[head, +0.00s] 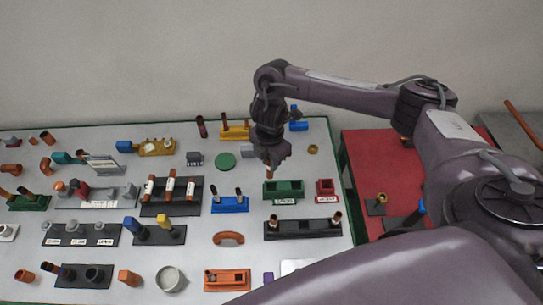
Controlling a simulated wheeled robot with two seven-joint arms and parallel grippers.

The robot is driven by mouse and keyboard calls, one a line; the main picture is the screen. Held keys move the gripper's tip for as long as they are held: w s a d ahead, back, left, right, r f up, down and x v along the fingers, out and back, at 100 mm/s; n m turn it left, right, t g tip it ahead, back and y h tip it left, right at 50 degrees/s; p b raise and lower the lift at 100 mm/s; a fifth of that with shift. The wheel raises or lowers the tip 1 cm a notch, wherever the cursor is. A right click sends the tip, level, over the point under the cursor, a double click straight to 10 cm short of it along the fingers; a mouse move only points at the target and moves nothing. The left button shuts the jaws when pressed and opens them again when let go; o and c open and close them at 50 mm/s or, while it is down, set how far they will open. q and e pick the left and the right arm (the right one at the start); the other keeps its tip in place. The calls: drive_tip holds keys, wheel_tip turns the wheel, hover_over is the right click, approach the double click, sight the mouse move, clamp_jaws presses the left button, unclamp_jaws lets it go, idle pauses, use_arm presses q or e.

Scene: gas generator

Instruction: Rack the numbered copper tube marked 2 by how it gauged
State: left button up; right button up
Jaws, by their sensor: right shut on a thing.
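My right gripper (270,160) points down and is shut on a small copper tube (269,174), whose lower end shows below the fingers. The tube's number cannot be read. It hangs over or just behind the left part of a green labelled rack (291,187); whether it touches cannot be told. A small red labelled rack (325,186) stands to the right of the green one. A black stand (157,209) at the left holds copper tubes with white labels, too small to read. My left gripper is not in view.
A long black block (303,230) with upright copper pieces lies in front of the green rack. A blue holder (229,205) stands to its left, a green disc (225,160) behind. Many other fittings crowd the white table. A red table (365,160) stands at the right.

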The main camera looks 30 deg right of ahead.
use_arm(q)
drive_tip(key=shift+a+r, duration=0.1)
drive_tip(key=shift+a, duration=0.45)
use_arm(e)
drive_tip(key=shift+d+f+n, duration=0.15)
drive_tip(key=shift+d+n, duration=0.05)
drive_tip(key=shift+n, duration=0.1)
